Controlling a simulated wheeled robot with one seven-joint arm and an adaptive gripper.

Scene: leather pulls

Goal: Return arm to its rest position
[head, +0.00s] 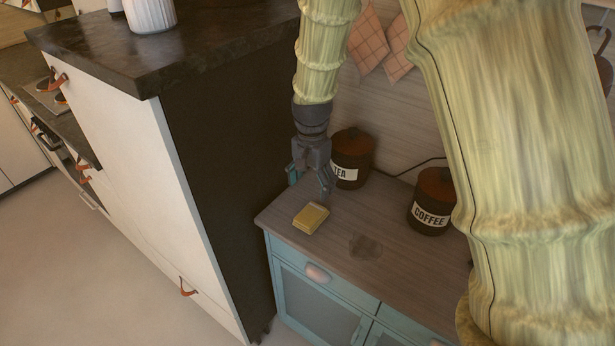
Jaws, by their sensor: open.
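My gripper (310,184) is at the end of my arm, pointing down above the back left of the wooden top of a blue cabinet. Its fingers are spread and nothing shows between them. It is in front of a dark tin labelled TEA (352,158) and partly covers it; I cannot tell whether they touch. A small yellow block (311,218) lies on the cabinet top just in front of and below the gripper. My arm hangs down from the top of the view, and a large part of it fills the right side.
A dark COFFEE tin (432,203) stands further right on the wooden top (330,254), close to my arm in the picture. A tall white and dark counter unit (215,150) stands left of the cabinet. A cable runs behind the tins. Floor (75,265) is clear at lower left.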

